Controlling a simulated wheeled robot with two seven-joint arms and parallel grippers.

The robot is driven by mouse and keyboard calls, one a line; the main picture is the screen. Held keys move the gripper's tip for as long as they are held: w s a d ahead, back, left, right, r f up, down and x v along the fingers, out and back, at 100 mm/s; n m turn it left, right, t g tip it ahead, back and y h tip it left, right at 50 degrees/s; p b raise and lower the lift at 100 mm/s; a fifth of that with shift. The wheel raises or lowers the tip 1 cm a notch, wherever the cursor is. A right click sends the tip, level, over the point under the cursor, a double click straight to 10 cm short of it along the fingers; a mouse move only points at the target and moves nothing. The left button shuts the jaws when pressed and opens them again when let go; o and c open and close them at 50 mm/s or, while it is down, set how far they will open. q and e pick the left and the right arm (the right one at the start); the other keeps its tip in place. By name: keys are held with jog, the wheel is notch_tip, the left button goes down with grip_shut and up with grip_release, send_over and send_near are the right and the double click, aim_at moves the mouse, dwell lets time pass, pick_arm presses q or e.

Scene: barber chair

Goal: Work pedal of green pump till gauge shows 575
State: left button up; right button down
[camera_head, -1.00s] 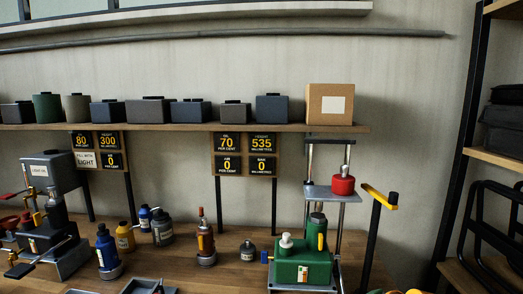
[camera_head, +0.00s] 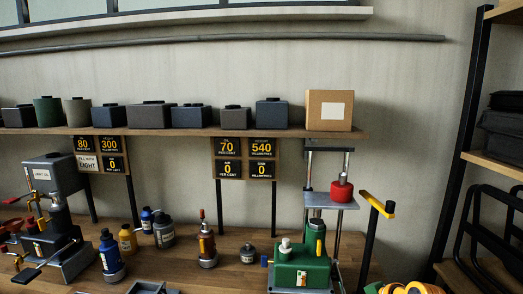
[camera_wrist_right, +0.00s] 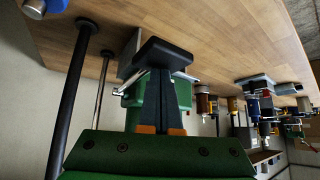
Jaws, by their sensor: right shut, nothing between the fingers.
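The green pump (camera_head: 303,272) stands at the right of the bench in the head view. A red weight (camera_head: 342,190) sits on the raised grey platform (camera_head: 331,201) behind it. The height gauge (camera_head: 262,147) reads 540 millimetres. My right gripper (camera_wrist_right: 166,85) shows in the wrist view, shut and empty, with the green pump (camera_wrist_right: 131,112) behind it. A black pad (camera_wrist_right: 165,52) shows at its fingertips; I cannot tell whether it is the pedal. My left gripper is in neither view.
Several bottles, including a blue one (camera_head: 109,254), stand on the bench. A shelf (camera_head: 200,132) holds boxes above the gauges.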

pick_arm(q)
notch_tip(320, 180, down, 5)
jog(key=b, duration=0.4)
pick_arm(e)
jog(key=f, duration=0.5)
jog(key=shift+w+p, duration=0.3)
jog(key=shift+p, duration=0.05)
jog(key=r+p, duration=0.1)
jog(key=r, duration=0.1)
jog(key=r+p, duration=0.1)
jog(key=p, duration=0.1)
jog(key=r+p, duration=0.2)
jog(key=shift+s+r, duration=0.3)
jog(key=shift+s, duration=0.1)
jog(key=shift+r, duration=0.15)
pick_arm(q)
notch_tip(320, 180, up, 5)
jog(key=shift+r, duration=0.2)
pick_arm(e)
jog(key=shift+w+f, duration=0.15)
jog(key=shift+f, duration=0.1)
